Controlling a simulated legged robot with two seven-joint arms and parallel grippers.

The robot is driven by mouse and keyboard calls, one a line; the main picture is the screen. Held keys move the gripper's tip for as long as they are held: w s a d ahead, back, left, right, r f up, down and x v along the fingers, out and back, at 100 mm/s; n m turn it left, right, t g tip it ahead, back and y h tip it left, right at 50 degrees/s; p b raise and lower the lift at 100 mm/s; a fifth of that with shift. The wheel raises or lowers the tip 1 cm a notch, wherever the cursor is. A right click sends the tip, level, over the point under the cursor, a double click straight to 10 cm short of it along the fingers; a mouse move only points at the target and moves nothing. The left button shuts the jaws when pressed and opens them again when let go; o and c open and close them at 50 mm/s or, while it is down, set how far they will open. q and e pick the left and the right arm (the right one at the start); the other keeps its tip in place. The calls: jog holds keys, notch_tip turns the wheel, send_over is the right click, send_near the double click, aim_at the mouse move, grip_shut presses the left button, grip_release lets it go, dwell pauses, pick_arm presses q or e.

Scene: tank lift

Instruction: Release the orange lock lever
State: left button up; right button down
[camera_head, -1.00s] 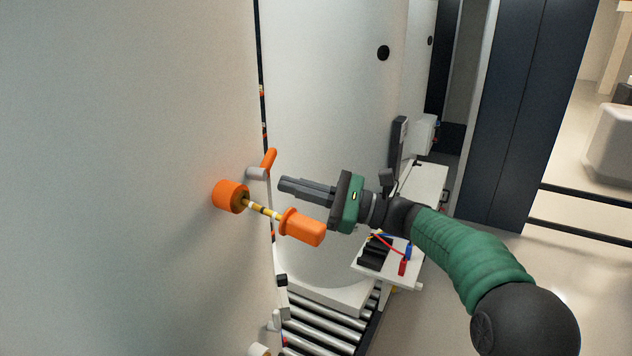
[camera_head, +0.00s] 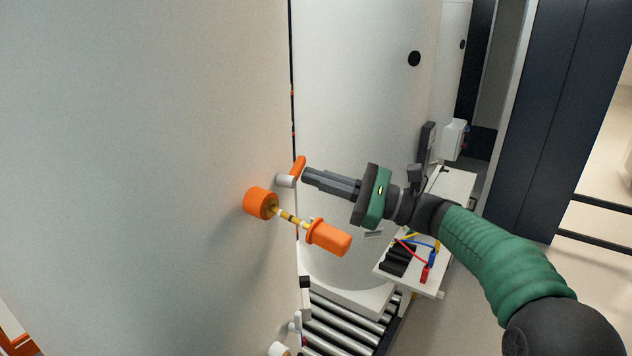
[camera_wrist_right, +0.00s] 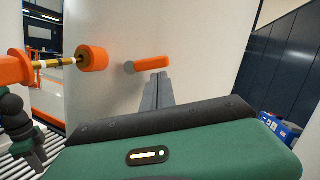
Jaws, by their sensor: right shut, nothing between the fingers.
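The orange lock lever (camera_head: 298,167) sits on a short grey pivot (camera_head: 287,181) on the pale panel, beside a dark vertical seam. It slants up to the right in the head view. My right gripper (camera_head: 307,176) is shut and empty, its fingertips just right of the lever. In the right wrist view the lever (camera_wrist_right: 153,63) lies just beyond the closed fingertips (camera_wrist_right: 161,76). I cannot tell whether they touch it.
Below the lever, an orange round fitting (camera_head: 260,203) with a striped rod and orange handle (camera_head: 329,237) juts from the panel. A white shelf (camera_head: 425,285) with coloured leads stands right, beside rollers (camera_head: 345,325). Dark cabinets (camera_head: 555,110) stand further right.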

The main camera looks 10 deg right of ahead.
jog(key=shift+w, duration=0.1)
jog(key=shift+a+r+n+b, duration=0.1)
jog(key=shift+a+n+b, duration=0.15)
jog(key=shift+n+b, duration=0.15)
jog(key=shift+r+n+g, duration=0.1)
jog(key=shift+n+g, duration=0.2)
jog(key=shift+g, duration=0.1)
jog(key=n+b, duration=0.2)
jog(key=shift+d+r+n+g, duration=0.2)
jog(key=shift+r+n+g, duration=0.2)
jog(key=n, duration=0.1)
jog(key=r+n+b, duration=0.1)
jog(key=n, duration=0.1)
jog(key=shift+r+g, duration=0.15)
jog(key=shift+g, duration=0.25)
jog(key=n, duration=0.1)
jog(key=r+n, duration=0.1)
jog(key=n+b, duration=0.1)
jog(key=n, duration=0.1)
jog(key=shift+s+a+r+g+h, duration=0.25)
jog(key=shift+s+g+h, duration=0.05)
jog(key=shift+s+g, duration=0.1)
jog(key=shift+s+a+r+n+g+h+b, duration=0.2)
jog(key=shift+s+r+n, duration=0.1)
jog(key=shift+n, duration=0.7)
jog(key=shift+s+a+r+n+g+h+b, duration=0.1)
jog(key=shift+s+a+r+n+h+b, duration=0.15)
jog(key=shift+n, duration=0.75)
jog(key=shift+w, duration=0.1)
